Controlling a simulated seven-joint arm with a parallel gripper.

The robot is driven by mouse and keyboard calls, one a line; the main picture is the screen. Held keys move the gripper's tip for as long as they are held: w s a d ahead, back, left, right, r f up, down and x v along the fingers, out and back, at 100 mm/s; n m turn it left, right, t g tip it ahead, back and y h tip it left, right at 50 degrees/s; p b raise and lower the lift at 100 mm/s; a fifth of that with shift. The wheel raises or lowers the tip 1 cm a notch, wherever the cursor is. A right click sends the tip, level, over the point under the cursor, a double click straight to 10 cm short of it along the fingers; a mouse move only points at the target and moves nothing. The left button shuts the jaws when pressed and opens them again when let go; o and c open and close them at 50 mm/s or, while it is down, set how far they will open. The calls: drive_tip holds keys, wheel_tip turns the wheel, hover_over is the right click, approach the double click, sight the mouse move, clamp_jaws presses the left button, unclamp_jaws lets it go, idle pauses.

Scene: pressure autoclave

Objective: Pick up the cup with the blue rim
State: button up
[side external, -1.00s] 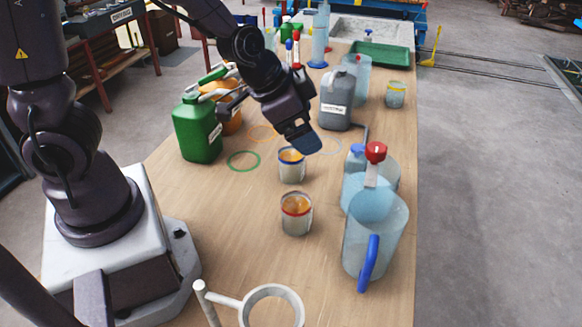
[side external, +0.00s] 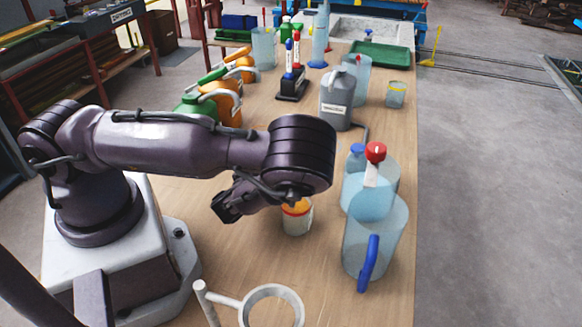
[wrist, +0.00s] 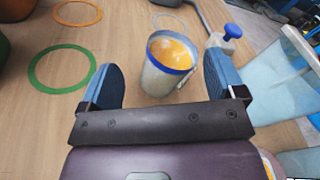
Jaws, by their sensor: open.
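The cup with the blue rim (wrist: 160,80) stands upright on the table in the wrist view, with orange contents. In the side view it is hidden behind my arm. My gripper (wrist: 163,62) is open, with one blue finger left of the cup and one right of it in the picture. The cup shows between and slightly beyond the fingers, with visible gaps on both sides. I cannot tell how high the fingers are against the cup.
A cup with a red rim (side external: 297,222) stands close by, partly under my wrist. A grey jerrycan (side external: 337,100) is behind. Green (wrist: 40,80) and orange (wrist: 78,14) rings lie on the table.

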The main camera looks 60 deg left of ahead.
drive_tip(key=m, duration=0.1)
drive_tip(key=m+t+h, duration=0.1)
drive_tip(key=m, duration=0.1)
drive_tip(key=m+t, duration=0.1)
drive_tip(key=m, duration=0.1)
drive_tip(key=shift+f+h, duration=0.25)
drive_tip(key=shift+h, duration=0.15)
drive_tip(key=m+t+h, duration=0.1)
drive_tip(key=m, duration=0.2)
drive_tip(key=shift+w+m+h, duration=0.15)
drive_tip(key=shift+m+h, duration=0.15)
drive_tip(key=shift+h, duration=0.1)
drive_tip(key=shift+x, duration=2.4)
drive_tip(key=c, duration=1)
